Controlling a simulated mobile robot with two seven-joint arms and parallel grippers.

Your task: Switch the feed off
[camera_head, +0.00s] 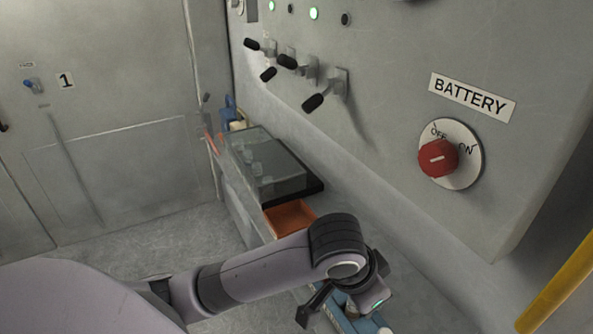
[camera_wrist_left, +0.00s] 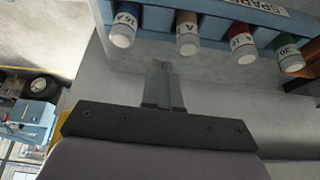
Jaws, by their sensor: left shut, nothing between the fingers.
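A red rotary knob (camera_head: 438,158) sits on a round white dial (camera_head: 466,165) marked OFF and ON, under a BATTERY label (camera_head: 472,97). Its white bar lies nearly level; I cannot tell exactly which mark it points to. Several black-handled levers, one of them the nearest lever (camera_head: 313,102), stick out of the grey panel at different heights. None is labelled feed in view. My left gripper (camera_head: 314,307) is low in the head view, below the panel and apart from levers and knob. In the left wrist view its fingers (camera_wrist_left: 161,68) are together and empty. My right gripper is out of view.
Green lamps (camera_head: 313,13) and dark ones sit above the levers. A dark clear-lidded case (camera_head: 275,165) and orange tray (camera_head: 290,218) lie on the ledge. A blue rack (camera_wrist_left: 215,8) of labelled fuses is ahead of the fingers. A yellow rail (camera_head: 560,290) stands at right.

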